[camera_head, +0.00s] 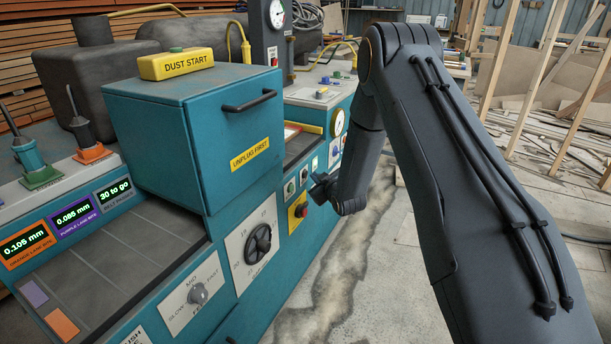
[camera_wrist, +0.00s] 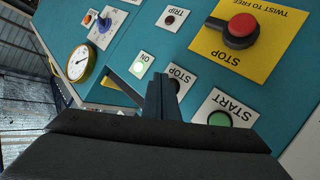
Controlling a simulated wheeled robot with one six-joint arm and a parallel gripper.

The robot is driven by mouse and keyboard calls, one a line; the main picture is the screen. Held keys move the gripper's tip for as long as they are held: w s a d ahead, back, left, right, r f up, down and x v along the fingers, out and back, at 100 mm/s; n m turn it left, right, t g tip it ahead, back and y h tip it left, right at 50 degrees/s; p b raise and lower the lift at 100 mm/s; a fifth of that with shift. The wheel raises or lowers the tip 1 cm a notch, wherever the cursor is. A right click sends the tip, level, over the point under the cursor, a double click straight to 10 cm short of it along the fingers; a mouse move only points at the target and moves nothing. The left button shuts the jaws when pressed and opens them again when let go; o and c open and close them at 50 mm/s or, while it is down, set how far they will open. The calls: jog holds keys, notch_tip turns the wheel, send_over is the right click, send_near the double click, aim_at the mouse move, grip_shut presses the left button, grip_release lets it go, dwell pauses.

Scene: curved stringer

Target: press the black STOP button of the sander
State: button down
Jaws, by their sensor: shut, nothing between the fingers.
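The teal sander (camera_head: 290,255) has its control panel on the side facing my arm. In the wrist view a small white STOP plate (camera_wrist: 184,73) lies at my fingertips. A dark edge that looks like its black button (camera_wrist: 174,86) shows beside the fingers; the rest is hidden behind them. My gripper (camera_wrist: 160,80) is shut and empty, its tips at or very close to this plate. I cannot tell whether they touch the button. In the head view my gripper (camera_head: 318,190) is beside the panel, and the STOP plate cannot be made out.
The green START button (camera_wrist: 219,119) is close to my fingers. A red mushroom button (camera_wrist: 241,29) stands out from a yellow plate beyond. An ON lamp (camera_wrist: 138,69), a TRIP plate (camera_wrist: 172,18) and a gauge (camera_wrist: 81,62) are nearby. Open floor (camera_head: 375,270) runs beside the sander.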

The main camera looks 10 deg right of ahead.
jog(key=shift+a, duration=0.1)
jog(key=shift+w+a, duration=0.15)
jog(key=shift+a, duration=0.1)
jog(key=shift+w+a+b, duration=0.3)
jog(key=shift+a, duration=0.05)
dwell(1.1)
jog(key=shift+s+d, duration=0.55)
jog(key=shift+d, duration=0.15)
jog(key=shift+d+p, duration=0.1)
jog(key=shift+p, duration=0.2)
jog(key=s+d, duration=0.1)
jog(key=d, duration=0.1)
jog(key=s+d+p, duration=0.1)
jog(key=s, duration=0.1)
jog(key=shift+d, duration=0.4)
dwell(0.5)
